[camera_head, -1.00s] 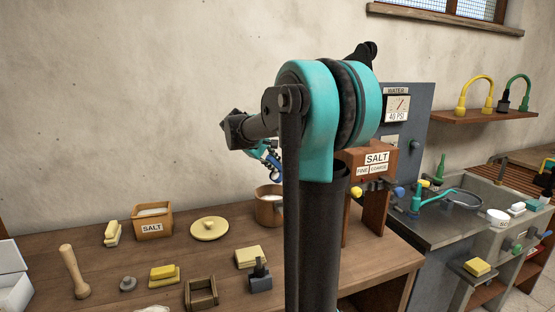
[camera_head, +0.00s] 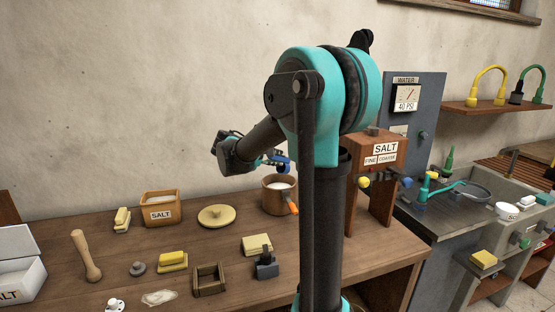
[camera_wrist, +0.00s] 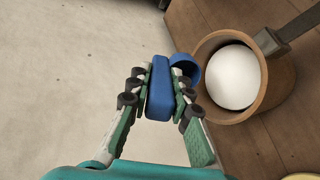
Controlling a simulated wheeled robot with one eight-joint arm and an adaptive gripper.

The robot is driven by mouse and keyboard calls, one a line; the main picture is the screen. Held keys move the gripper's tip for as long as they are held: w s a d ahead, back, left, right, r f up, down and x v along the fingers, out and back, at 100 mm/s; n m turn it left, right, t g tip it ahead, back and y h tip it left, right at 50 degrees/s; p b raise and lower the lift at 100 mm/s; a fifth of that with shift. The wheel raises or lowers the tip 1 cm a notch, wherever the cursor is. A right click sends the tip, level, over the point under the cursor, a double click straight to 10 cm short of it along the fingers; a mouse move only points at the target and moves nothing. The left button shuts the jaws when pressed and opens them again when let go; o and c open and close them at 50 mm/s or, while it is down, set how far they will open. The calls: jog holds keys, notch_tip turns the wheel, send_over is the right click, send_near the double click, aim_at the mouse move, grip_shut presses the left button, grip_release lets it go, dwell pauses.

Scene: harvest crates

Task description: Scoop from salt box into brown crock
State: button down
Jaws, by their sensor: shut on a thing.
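The salt box (camera_head: 161,212) is a small open wooden box marked SALT, with white salt inside, at the back of the bench in the head view. The brown crock (camera_head: 271,204) stands to its right with white contents; its rim also shows in the wrist view (camera_wrist: 203,98). My gripper (camera_wrist: 172,88) is shut on a blue scoop (camera_wrist: 160,88). The scoop's round bowl (camera_wrist: 184,67) is beside the crock's rim in the wrist view. In the head view the scoop is above the crock. I cannot tell whether the scoop holds salt.
An orange-tipped handle (camera_head: 293,209) sticks out at the crock's right side. A round lid (camera_head: 216,217) lies between box and crock. A wooden SALT dispenser (camera_head: 376,155) stands to the right.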

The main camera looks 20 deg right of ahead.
jog(key=shift+r, duration=2.5)
jog(key=shift+s, duration=0.15)
